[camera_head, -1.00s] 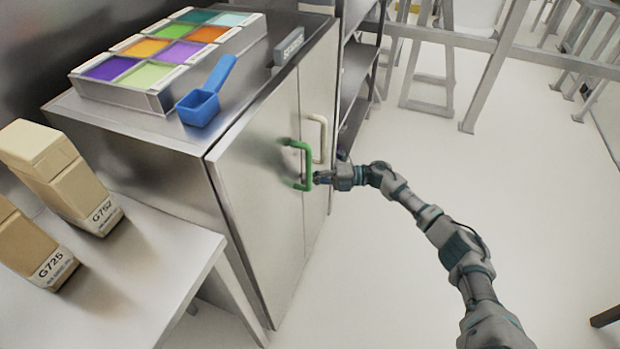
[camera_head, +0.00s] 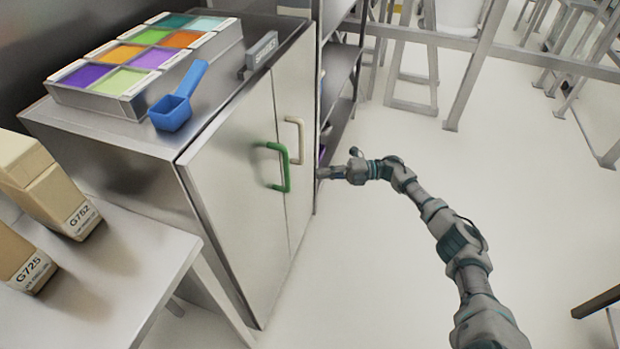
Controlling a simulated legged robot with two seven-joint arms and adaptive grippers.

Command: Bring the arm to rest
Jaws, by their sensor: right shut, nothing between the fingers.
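My right arm comes in from the lower right and reaches toward the front of a metal cabinet (camera_head: 232,190). My right gripper (camera_head: 322,173) is at the arm's far end, small in the view, shut and empty. It is to the right of the cabinet's green handle (camera_head: 286,168) and apart from it. The pale handle (camera_head: 299,140) is just above and left of the gripper. Both cabinet doors look closed. My left gripper is not in view.
On the cabinet stand a tray of coloured compartments (camera_head: 128,108), a blue scoop (camera_head: 172,112) and a small sign (camera_head: 262,52). A bench (camera_head: 140,262) with two beige containers is at left. Shelves (camera_head: 340,75) stand beyond the cabinet.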

